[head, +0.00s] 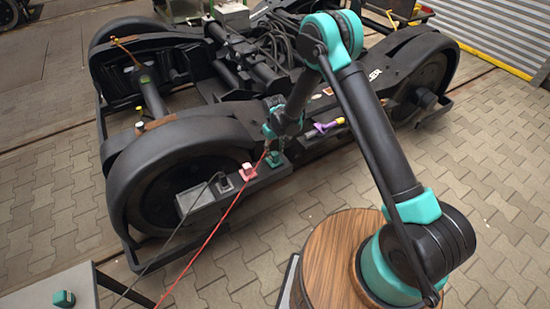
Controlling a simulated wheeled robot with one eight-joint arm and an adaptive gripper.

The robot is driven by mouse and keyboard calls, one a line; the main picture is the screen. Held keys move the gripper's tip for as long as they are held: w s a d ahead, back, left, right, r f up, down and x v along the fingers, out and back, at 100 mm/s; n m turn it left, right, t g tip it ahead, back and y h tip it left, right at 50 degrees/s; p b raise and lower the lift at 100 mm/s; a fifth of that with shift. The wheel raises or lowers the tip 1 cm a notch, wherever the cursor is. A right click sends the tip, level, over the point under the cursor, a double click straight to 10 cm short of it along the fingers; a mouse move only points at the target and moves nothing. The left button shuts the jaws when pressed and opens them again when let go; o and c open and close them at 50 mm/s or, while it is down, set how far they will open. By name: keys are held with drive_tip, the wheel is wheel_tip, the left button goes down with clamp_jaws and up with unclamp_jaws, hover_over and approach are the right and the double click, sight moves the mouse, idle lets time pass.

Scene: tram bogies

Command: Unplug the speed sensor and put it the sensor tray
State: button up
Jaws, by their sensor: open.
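A black bar on the near side of the bogie (150,160) carries a dark plug (224,185) with a dark cable, a pink-red connector (247,171) and a small teal block (276,158). I cannot tell for sure which is the speed sensor. My gripper (271,148) points down just above the teal block, close to the right of the pink-red connector. It is open; its fingertips are small and partly merge with the teal parts. A grey surface (40,285) at the lower left, with a teal knob-like object (63,298) on it, may be the sensor tray.
A red cable (215,225) runs from near my gripper to the lower left, beside the dark cable (165,250). A purple part with a yellow end (327,127) sits right of my gripper. Paving (330,195) is clear in front. A ribbed metal wall (490,35) stands behind right.

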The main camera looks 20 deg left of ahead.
sight(275, 153)
drive_tip(key=shift+f, duration=1.85)
drive_tip(key=shift+c, duration=0.2)
clamp_jaws()
drive_tip(key=shift+r, duration=3)
